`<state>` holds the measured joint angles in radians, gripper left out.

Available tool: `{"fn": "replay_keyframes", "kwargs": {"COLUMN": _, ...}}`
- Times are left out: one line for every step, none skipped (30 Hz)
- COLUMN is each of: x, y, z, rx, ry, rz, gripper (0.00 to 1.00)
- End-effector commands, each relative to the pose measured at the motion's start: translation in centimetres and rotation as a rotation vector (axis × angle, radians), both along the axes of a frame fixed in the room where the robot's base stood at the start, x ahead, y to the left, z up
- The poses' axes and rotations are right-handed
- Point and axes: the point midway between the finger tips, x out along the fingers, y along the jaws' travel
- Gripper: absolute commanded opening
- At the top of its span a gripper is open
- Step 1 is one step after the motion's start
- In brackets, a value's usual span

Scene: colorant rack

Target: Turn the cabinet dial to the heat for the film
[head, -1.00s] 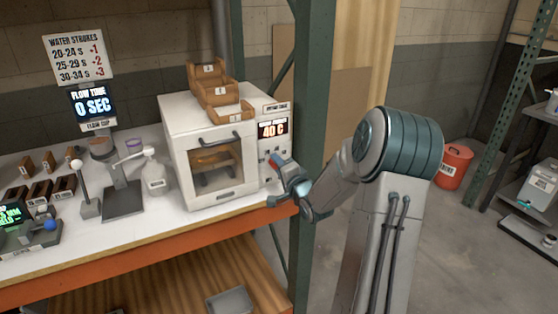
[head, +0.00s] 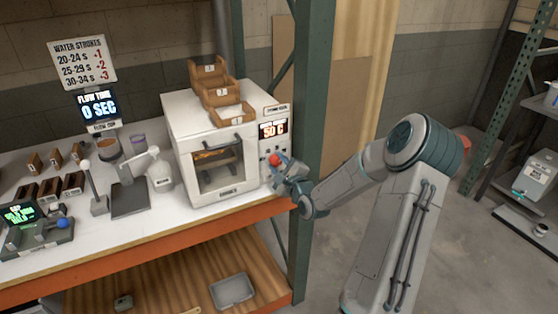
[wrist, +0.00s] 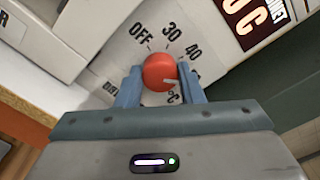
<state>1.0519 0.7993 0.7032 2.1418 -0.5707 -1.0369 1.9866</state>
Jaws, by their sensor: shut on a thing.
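The drying cabinet (head: 213,112) is a white box with a glass door on the bench. Its display (head: 273,130) reads 50 C. The red dial (wrist: 160,72) sits on the cabinet's right panel, and it also shows in the head view (head: 274,160). In the wrist view the marks OFF, 30 and 40 show around the dial; further marks are hidden by my gripper. The dial's pale pointer points to the lower right. My gripper (wrist: 160,85) is shut on the dial, one finger on each side. It also shows in the head view (head: 281,168).
A water-strokes sign (head: 82,64) hangs behind.

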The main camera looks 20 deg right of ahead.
Motion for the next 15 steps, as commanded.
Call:
{"fn": "replay_keyframes", "kwargs": {"x": -0.04, "y": -0.07, "z": 0.09, "rx": 0.029, "ry": 0.003, "rz": -0.001, "gripper": 0.11}}
{"fn": "replay_keyframes", "kwargs": {"x": -0.04, "y": -0.06, "z": 0.07, "rx": 0.044, "ry": 0.004, "rz": -0.001, "gripper": 0.11}}
{"fn": "replay_keyframes", "kwargs": {"x": -0.05, "y": -0.08, "z": 0.04, "rx": 0.063, "ry": 0.005, "rz": -0.002, "gripper": 0.11}}
{"fn": "replay_keyframes", "kwargs": {"x": -0.05, "y": -0.1, "z": 0.04, "rx": 0.075, "ry": 0.005, "rz": -0.002, "gripper": 0.11}}
{"fn": "replay_keyframes", "kwargs": {"x": -0.05, "y": -0.11, "z": 0.02, "rx": 0.086, "ry": 0.006, "rz": -0.002, "gripper": 0.11}}
{"fn": "replay_keyframes", "kwargs": {"x": -0.05, "y": -0.09, "z": 0.01, "rx": 0.1, "ry": 0.006, "rz": -0.002, "gripper": 0.11}}
{"fn": "replay_keyframes", "kwargs": {"x": -0.04, "y": -0.06, "z": -0.01, "rx": 0.109, "ry": 0.006, "rz": -0.002, "gripper": 0.11}}
{"fn": "replay_keyframes", "kwargs": {"x": -0.03, "y": -0.05, "z": -0.02, "rx": 0.118, "ry": 0.006, "rz": -0.001, "gripper": 0.11}}
{"fn": "replay_keyframes", "kwargs": {"x": -0.03, "y": -0.03, "z": -0.04, "rx": 0.127, "ry": 0.006, "rz": -0.001, "gripper": 0.11}}
{"fn": "replay_keyframes", "kwargs": {"x": -0.03, "y": -0.03, "z": -0.05, "rx": 0.132, "ry": 0.007, "rz": -0.001, "gripper": 0.11}}
{"fn": "replay_keyframes", "kwargs": {"x": -0.03, "y": -0.04, "z": -0.05, "rx": 0.136, "ry": 0.007, "rz": -0.001, "gripper": 0.11}}
{"fn": "replay_keyframes", "kwargs": {"x": -0.03, "y": -0.04, "z": -0.07, "rx": 0.141, "ry": 0.007, "rz": -0.001, "gripper": 0.11}}
{"fn": "replay_keyframes", "kwargs": {"x": -0.04, "y": -0.05, "z": -0.07, "rx": 0.144, "ry": 0.007, "rz": -0.001, "gripper": 0.11}}
{"fn": "replay_keyframes", "kwargs": {"x": -0.04, "y": -0.05, "z": -0.07, "rx": 0.147, "ry": 0.007, "rz": -0.001, "gripper": 0.11}}
{"fn": "replay_keyframes", "kwargs": {"x": -0.04, "y": -0.05, "z": -0.09, "rx": 0.149, "ry": 0.007, "rz": -0.001, "gripper": 0.11}}
